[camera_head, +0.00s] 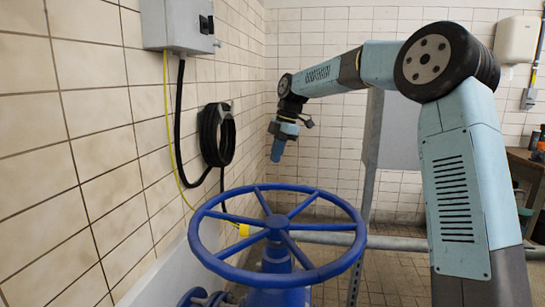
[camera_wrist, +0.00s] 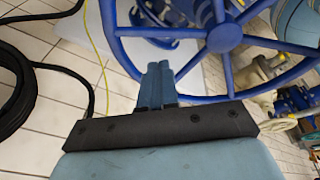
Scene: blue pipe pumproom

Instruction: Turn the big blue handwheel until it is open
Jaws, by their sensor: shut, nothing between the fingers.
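The big blue handwheel (camera_head: 278,230) lies nearly flat on top of a blue valve body in the head view, low in the middle. It has a round rim, several spokes and a central hub. My gripper (camera_head: 276,158) hangs above and beyond the wheel, pointing down, apart from it in the head view. In the wrist view the fingers of my gripper (camera_wrist: 157,72) are together and hold nothing. The handwheel (camera_wrist: 215,40) fills the upper right there, with rim and spokes beyond the fingertips. I cannot tell the exact gap from fingertips to wheel.
A grey box (camera_head: 178,25) hangs on the left tiled wall, with a coiled black hose (camera_head: 217,135) and a yellow cable (camera_head: 168,110) nearby. A grey panel on a post (camera_head: 392,130) stands behind my arm. A horizontal pipe (camera_head: 400,242) runs behind the wheel.

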